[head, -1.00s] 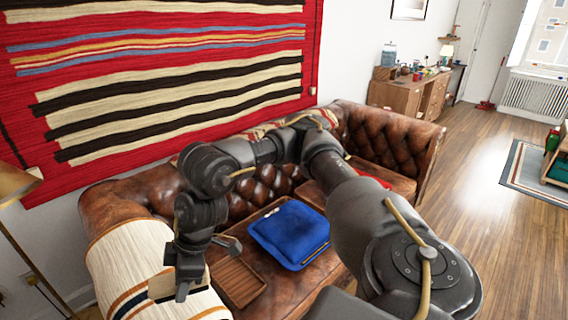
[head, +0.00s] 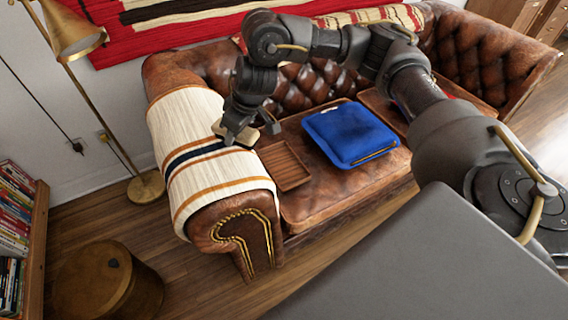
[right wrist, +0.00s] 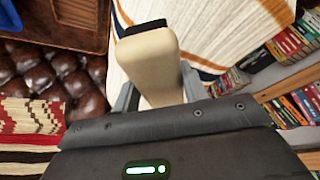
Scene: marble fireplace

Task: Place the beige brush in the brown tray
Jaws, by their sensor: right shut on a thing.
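The beige brush (right wrist: 152,68) with a dark end is held between the fingers of my right gripper (right wrist: 158,90). In the head view my right gripper (head: 238,132) is above the striped blanket on the sofa's left armrest, left of the tray. The brown tray (head: 283,182) is a shallow wooden tray lying on the sofa seat beside that armrest. Brown wood, apparently the tray, also shows at the upper left of the right wrist view (right wrist: 75,38). The brush is mostly hidden by the gripper in the head view. My left gripper is not in view.
A blue cushion-like item (head: 350,133) lies on the seat right of the tray. The striped blanket (head: 205,165) covers the armrest. A brass lamp (head: 75,35), a round wooden stool (head: 105,285) and a bookshelf (head: 38,235) stand to the left. My right arm spans above the sofa.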

